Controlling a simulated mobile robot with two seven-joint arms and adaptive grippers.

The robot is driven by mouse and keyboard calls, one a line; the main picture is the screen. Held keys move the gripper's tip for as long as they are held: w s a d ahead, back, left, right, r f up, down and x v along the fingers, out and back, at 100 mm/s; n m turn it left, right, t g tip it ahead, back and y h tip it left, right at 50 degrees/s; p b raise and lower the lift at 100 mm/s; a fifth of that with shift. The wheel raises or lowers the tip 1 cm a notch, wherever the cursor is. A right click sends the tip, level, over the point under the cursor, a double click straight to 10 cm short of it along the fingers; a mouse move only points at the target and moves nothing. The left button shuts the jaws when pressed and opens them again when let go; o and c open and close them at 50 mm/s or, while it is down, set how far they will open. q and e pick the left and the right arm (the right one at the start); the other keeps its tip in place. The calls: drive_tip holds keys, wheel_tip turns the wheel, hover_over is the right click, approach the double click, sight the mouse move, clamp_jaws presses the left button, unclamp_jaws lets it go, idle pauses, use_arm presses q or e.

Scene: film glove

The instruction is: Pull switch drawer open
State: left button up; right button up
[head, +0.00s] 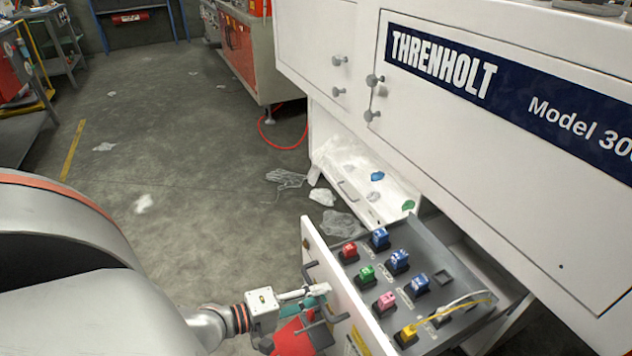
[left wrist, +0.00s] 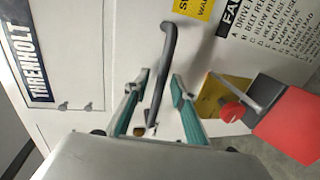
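The switch drawer (head: 350,290) stands pulled out from the white Threnholt cabinet in the head view. Its grey top panel (head: 445,262) carries several coloured switches. A dark bar handle (head: 308,268) is on its white front, and the handle (left wrist: 166,75) also shows in the left wrist view. My left gripper (head: 313,297) is at the drawer front by the handle. In the left wrist view, its teal-padded fingers (left wrist: 160,100) stand apart, one on each side of the handle, with gaps visible. My right gripper is not in view.
A red block (left wrist: 290,125) and a red knob on a yellow plate (left wrist: 226,98) are right of the fingers. Clear film scraps (head: 342,225) lie on the floor beside the drawer. A red hose (head: 277,146) lies farther back. Open floor (head: 190,180) extends left.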

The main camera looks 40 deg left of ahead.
use_arm(q)
drive_tip(key=v, duration=1.2)
idle(0.5)
